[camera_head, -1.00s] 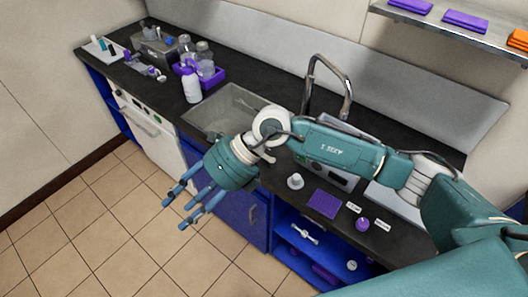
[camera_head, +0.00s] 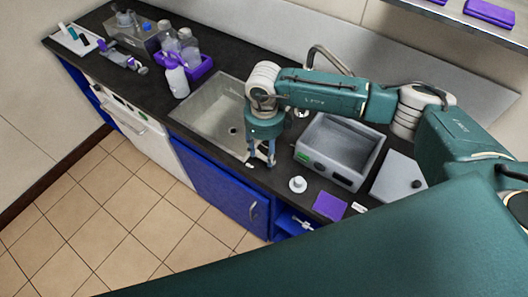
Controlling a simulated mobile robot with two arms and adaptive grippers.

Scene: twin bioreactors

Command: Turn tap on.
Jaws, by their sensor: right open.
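The metal tap (camera_head: 330,60) stands at the back of the counter. Its curved top shows above my right forearm, and the arm hides its middle. A small shiny part (camera_head: 302,112) shows just below the arm and may be the tap's base; I cannot make out a handle. The grey sink (camera_head: 205,105) lies left of it, with a drain visible. My right gripper (camera_head: 261,162) points down with open, empty fingers at the sink's right front edge, apart from the tap. My left gripper is not in view.
A grey open-topped bath (camera_head: 340,150) stands right of the gripper, with its lid (camera_head: 400,178) beside it. A small white item (camera_head: 298,184) and a purple mat (camera_head: 329,206) lie in front. Bottles (camera_head: 177,80) stand left of the sink. A shelf is at the upper right.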

